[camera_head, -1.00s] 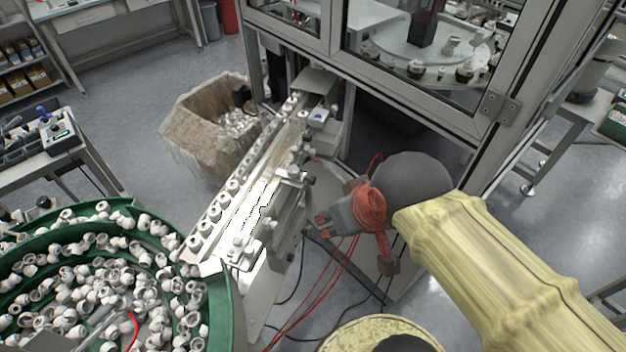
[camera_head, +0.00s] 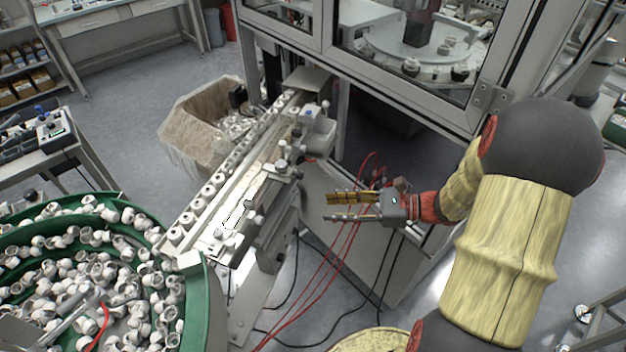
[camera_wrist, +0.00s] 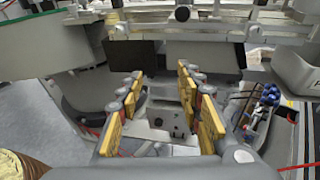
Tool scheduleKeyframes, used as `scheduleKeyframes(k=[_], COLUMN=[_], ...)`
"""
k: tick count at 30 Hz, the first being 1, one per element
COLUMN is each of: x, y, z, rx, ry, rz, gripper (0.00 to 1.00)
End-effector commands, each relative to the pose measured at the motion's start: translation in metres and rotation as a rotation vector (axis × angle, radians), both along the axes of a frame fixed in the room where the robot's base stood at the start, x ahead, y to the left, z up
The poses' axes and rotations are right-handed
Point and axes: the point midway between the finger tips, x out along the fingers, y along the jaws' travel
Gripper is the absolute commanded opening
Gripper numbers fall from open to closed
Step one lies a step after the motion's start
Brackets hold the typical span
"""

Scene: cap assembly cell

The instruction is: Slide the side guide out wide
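The feed track (camera_head: 210,205) runs diagonally from the green bowl to the machine cabinet, with a row of white caps along its left side. On its right side lies the side guide (camera_head: 250,185), a long metal rail with several clamps and knobs (camera_head: 250,213). My gripper (camera_head: 328,207) is right of the track, apart from it, with fingers pointing left toward it. In the wrist view my gripper (camera_wrist: 158,82) is open and empty, its yellow-padded fingers apart. A metal rail with a round knob (camera_wrist: 182,13) crosses the top of that view. I cannot tell how far out the guide sits.
A green bowl feeder (camera_head: 215,300) full of white caps stands at the lower left. A bin (camera_head: 190,130) stands left of the track. The glazed cabinet (camera_head: 400,90) rises behind. Red hoses (camera_head: 325,280) hang below my gripper. A blue-topped knob (camera_head: 325,104) sits near the track's far end.

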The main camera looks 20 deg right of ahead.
Motion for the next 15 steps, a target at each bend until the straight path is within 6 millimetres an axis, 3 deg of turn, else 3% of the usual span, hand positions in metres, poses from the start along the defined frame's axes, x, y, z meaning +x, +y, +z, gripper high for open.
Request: scheduleKeyframes(k=[3,6,15], x=[0.026,0.03,0.046], y=[-0.014,-0.015,0.01], z=[0.039,0.057,0.056], rx=[0.137,0.226,0.239], ry=[-0.028,-0.017,0.003], rz=[-0.087,-0.105,-0.097], gripper=[0.36,0.36,0.36])
